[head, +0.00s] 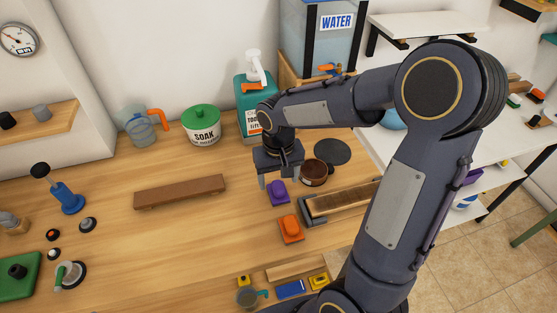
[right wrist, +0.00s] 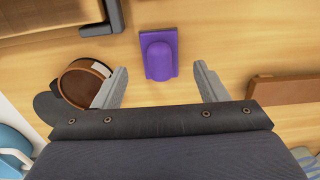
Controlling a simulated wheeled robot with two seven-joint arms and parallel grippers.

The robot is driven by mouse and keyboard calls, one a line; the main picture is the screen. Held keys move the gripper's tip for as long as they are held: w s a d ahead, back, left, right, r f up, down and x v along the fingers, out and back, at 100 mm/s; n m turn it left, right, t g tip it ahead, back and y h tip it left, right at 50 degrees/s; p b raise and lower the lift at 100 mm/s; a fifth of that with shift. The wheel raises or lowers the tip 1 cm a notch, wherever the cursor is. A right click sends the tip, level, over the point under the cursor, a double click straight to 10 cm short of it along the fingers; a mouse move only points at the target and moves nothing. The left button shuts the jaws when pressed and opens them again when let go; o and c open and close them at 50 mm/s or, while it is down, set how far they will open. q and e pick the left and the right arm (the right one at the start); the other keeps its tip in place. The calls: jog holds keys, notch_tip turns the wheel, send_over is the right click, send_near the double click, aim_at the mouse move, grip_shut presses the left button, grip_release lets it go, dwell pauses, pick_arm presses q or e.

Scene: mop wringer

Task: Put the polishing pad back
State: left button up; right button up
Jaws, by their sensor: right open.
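A purple pad-like block with a rounded grip (head: 277,193) lies on the wooden bench just below my right gripper (head: 280,179). It also shows in the right wrist view (right wrist: 159,54), ahead of and between the two open fingers (right wrist: 161,86), apart from both. An orange block of similar shape (head: 291,229) lies nearer on the bench. No label shows which block is the polishing pad. My right gripper is open and empty, pointing down above the bench. My left gripper is not seen.
A brown round container (head: 314,174) stands close to the right finger, with a dark disc (head: 332,151) behind it. A long brush-like block in a grey holder (head: 342,202) lies right. A brown bar (head: 180,191) lies left. A green-lidded SOAK pot (head: 202,125) stands behind. Bench centre-left is clear.

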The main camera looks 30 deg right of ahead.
aim_at(278, 186)
notch_tip(278, 186, up, 8)
jog(key=f, duration=0.1)
jog(key=s+a+r+t+y, duration=0.1)
jog(key=s+a+t+y, duration=0.1)
jog(key=s, duration=0.6)
jog(key=s+a+n+t+y, duration=0.1)
jog(key=s+a+t, duration=0.1)
jog(key=s, duration=0.6)
jog(key=shift+s+r+t+y, duration=0.4)
jog(key=shift+t, duration=0.4)
